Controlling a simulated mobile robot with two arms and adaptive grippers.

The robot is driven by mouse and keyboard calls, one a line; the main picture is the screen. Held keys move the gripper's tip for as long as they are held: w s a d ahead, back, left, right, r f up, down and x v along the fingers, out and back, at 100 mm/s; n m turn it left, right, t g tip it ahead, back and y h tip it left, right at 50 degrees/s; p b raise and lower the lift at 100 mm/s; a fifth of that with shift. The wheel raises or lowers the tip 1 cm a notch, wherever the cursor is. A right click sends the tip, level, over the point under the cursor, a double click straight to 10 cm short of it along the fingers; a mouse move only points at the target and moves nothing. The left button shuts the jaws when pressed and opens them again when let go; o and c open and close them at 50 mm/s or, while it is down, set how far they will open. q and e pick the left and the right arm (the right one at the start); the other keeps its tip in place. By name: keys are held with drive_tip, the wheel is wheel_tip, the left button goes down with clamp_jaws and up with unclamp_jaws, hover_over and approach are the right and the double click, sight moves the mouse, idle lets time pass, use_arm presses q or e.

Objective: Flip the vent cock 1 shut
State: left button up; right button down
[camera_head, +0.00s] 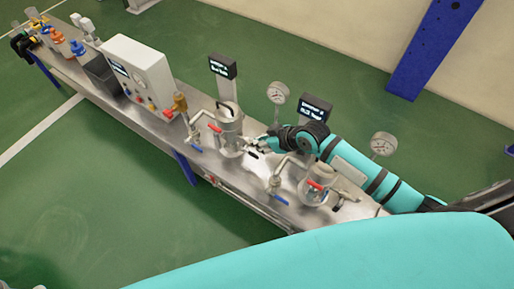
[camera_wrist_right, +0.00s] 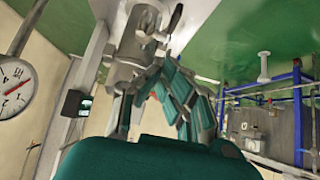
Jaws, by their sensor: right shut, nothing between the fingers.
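A metal vessel (camera_head: 229,128) stands mid-bench, with a red handle (camera_head: 215,128) on its near side and a blue lever (camera_head: 196,149) on the pipe beside it. I cannot tell which fitting is vent cock 1. My right gripper (camera_head: 256,146) is shut and empty, low beside the vessel's right side. In the right wrist view the gripper's fingers (camera_wrist_right: 152,88) point toward the grey metal vessel (camera_wrist_right: 140,38), partly hiding its lower part. A second vessel (camera_head: 319,184) has a red handle (camera_head: 315,185); a blue lever (camera_head: 280,198) is near it. My left gripper is out of view.
Round gauges (camera_head: 278,93) (camera_head: 383,143) and small black displays (camera_head: 222,66) (camera_head: 314,108) rise along the back. Green floor lies clear in front.

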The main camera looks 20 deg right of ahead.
drive_tip(key=shift+w+a+f, duration=0.15)
drive_tip(key=shift+w+f, duration=0.05)
drive_tip(key=shift+f, duration=1.1)
drive_tip(key=shift+w+a+f, duration=0.1)
drive_tip(key=shift+w+f, duration=0.1)
drive_tip(key=shift+f, duration=1.05)
drive_tip(key=shift+s+d+f, duration=0.2)
drive_tip(key=shift+s+f, duration=0.1)
drive_tip(key=shift+f, duration=0.2)
drive_tip(key=shift+s+d+f+b, duration=0.15)
drive_tip(key=shift+f+b, duration=0.15)
drive_tip(key=shift+f, duration=0.25)
drive_tip(key=shift+s+d+f+b, duration=0.15)
drive_tip(key=shift+f+b, duration=0.15)
drive_tip(key=shift+f, duration=0.3)
wheel_tip(320, 180, up, 10)
